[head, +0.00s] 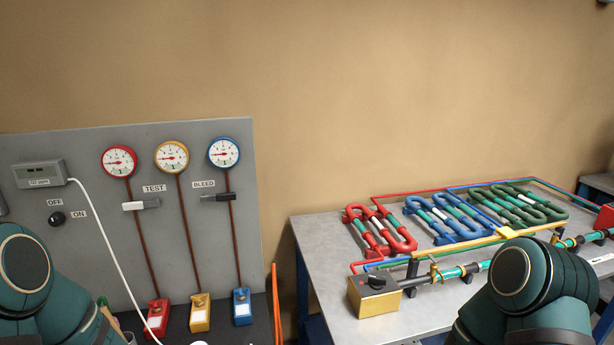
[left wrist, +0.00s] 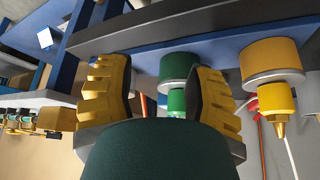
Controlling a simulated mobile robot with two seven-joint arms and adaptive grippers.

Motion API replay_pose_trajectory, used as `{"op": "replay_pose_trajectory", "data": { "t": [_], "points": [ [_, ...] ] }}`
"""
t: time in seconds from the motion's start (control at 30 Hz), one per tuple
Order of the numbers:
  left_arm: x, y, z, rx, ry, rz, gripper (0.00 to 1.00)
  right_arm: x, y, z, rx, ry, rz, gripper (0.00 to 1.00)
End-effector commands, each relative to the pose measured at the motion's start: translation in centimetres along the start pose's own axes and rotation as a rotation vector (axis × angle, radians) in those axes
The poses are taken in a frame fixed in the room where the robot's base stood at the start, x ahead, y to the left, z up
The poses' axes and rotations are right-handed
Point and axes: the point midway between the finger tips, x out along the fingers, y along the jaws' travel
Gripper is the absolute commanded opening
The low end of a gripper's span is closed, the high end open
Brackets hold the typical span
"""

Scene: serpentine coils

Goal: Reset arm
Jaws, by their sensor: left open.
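My left arm (head: 30,275) comes in at the lower left of the head view, in front of the grey gauge panel; its gripper cannot be made out there. In the left wrist view my left gripper (left wrist: 158,75) shows two ribbed yellow fingers, spread apart with nothing held. A green cylinder (left wrist: 178,100) shows between and behind the fingers, partly hidden by the right one; whether it touches is unclear. My right arm (head: 530,285) is at the lower right of the head view, in front of the table; its gripper is out of view.
The grey panel (head: 90,240) carries red, yellow and blue gauges above matching blocks. A grey table (head: 325,245) at right bears red, blue and green serpentine coils (head: 445,215) and a brass box (head: 375,298). In the left wrist view a yellow cylinder (left wrist: 270,60) stands beside the green one.

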Motion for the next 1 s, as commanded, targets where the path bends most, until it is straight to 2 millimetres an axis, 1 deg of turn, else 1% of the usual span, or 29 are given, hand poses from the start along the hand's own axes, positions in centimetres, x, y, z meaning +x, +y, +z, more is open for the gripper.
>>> {"op": "replay_pose_trajectory", "data": {
  "t": [0.03,0.1,0.2,0.4,0.6,0.63,0.7,0.87,1.0],
  "points": [
    [1.3,1.8,2.4,-0.083,-0.065,0.045,0.53,0.0,0.0,0.0,0.0,0.0,0.0,0.34],
    [2.3,3.9,4.9,-0.191,-0.137,0.089,0.53,0.0,0.0,0.0,0.0,0.0,0.0,0.34],
    [3.1,6.4,7.7,-0.315,-0.224,0.133,0.53,0.0,0.0,0.0,0.0,0.0,0.0,0.34],
    [3.8,10.3,12.1,-0.509,-0.372,0.184,0.53,0.0,0.0,0.0,0.0,0.0,0.0,0.34],
    [3.7,13.9,15.8,-0.672,-0.511,0.214,0.53,0.0,0.0,0.0,0.0,0.0,0.0,0.34],
    [4.0,14.1,15.9,-0.68,-0.513,0.214,0.53,0.3,0.1,0.1,0.0,0.0,0.0,0.34],
    [4.9,13.8,15.5,-0.66,-0.489,0.212,0.53,1.4,0.5,0.3,-0.002,-0.005,-0.001,0.34],
    [6.4,13.8,15.0,-0.628,-0.459,0.214,0.53,3.1,1.2,0.9,-0.006,-0.015,-0.001,0.34],
    [7.9,13.9,14.5,-0.597,-0.427,0.217,0.53,4.9,1.9,1.5,-0.01,-0.024,-0.003,0.34]
  ]
}}
